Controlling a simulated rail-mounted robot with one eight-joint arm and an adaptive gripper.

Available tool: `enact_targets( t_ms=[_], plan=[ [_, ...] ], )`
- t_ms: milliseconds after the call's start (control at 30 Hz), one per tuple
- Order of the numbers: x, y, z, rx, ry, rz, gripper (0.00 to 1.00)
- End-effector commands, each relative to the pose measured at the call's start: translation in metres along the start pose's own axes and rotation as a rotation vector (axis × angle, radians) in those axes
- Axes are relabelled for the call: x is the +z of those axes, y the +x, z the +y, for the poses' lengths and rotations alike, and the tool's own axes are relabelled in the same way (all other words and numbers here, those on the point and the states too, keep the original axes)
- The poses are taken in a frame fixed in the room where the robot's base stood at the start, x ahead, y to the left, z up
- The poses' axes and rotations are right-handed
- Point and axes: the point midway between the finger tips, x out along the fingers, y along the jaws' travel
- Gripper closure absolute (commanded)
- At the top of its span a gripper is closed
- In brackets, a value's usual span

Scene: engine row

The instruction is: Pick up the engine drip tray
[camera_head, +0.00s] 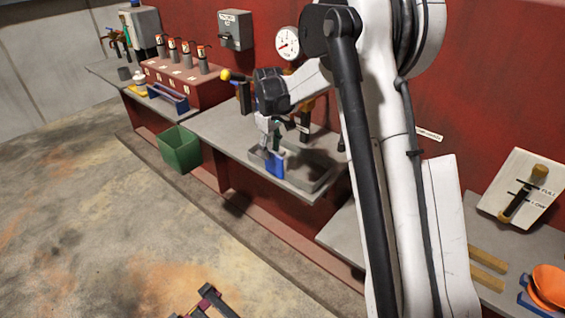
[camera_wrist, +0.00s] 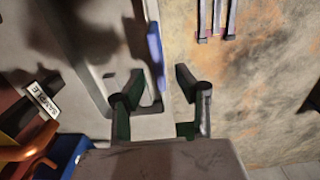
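The engine drip tray (camera_head: 319,184) is a shallow grey tray on the middle bench, near its front edge. It has a blue handle piece (camera_head: 275,166) on its front left side. My gripper (camera_head: 268,147) is above that side, pointing down, and partly covers the tray. In the wrist view my gripper (camera_wrist: 155,98) has its two dark fingers spread apart. The blue handle piece (camera_wrist: 155,48) shows just beyond the gap between them, and the tray's grey rim (camera_wrist: 92,84) lies to the left. I see nothing held. Whether a finger touches the tray is unclear.
A red block with several handles (camera_head: 185,80) stands further left. A pressure gauge (camera_head: 287,43) is on the wall. A "SAMPLE" label (camera_wrist: 42,102) is near the tray. Open floor (camera_head: 110,210) lies in front.

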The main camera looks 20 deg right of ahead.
Motion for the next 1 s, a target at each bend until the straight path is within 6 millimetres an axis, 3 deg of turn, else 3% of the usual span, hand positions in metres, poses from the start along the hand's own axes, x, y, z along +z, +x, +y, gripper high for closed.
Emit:
enact_targets(
  t_ms=[300, 533, 800, 1000],
  plan=[
    [-0.003, 0.041, 0.001, 0.000, 0.000, 0.000, 0.68],
    [-0.003, 0.044, 0.001, 0.000, 0.000, 0.000, 0.68],
    [-0.003, 0.044, 0.001, 0.000, 0.000, 0.000, 1.00],
    [-0.003, 0.044, 0.001, 0.000, 0.000, 0.000, 1.00]
  ],
)
